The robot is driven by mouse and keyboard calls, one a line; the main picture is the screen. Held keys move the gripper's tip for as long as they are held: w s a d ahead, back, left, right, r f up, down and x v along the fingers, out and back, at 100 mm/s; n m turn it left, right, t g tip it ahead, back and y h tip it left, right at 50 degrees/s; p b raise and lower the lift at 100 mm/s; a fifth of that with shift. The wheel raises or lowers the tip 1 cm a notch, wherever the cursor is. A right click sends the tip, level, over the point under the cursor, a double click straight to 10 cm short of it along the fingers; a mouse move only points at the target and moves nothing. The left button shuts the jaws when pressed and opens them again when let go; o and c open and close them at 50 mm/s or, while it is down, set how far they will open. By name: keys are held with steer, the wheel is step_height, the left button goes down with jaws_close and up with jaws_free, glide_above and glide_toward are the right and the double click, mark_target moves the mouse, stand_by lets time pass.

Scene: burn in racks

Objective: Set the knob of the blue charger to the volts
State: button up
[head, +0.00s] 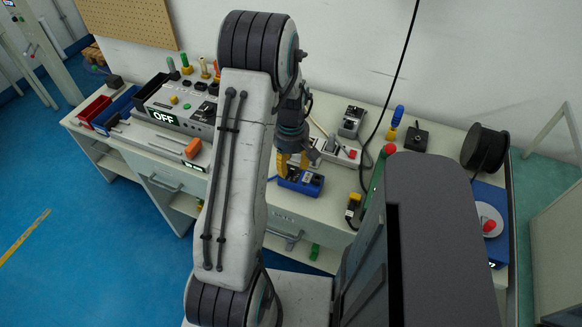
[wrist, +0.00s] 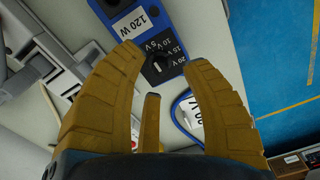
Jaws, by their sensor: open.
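The blue charger (head: 305,184) lies on the bench in front of my arm. In the wrist view, the charger (wrist: 176,18) shows a white label reading 120 W and a black knob (wrist: 157,66) with a pale pointer mark. In the head view my gripper (head: 292,165) is just above the charger, and the knob is hidden.
A white tag (wrist: 190,116) and a blue cable lie near the charger. A grey unit with an OFF display (head: 165,117) stands to the left. A power strip (head: 345,152) lies behind, and a black spool (head: 485,148) stands at the right. The bench's front edge is close.

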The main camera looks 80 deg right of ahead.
steer(key=shift+f, duration=1.15)
jaws_close()
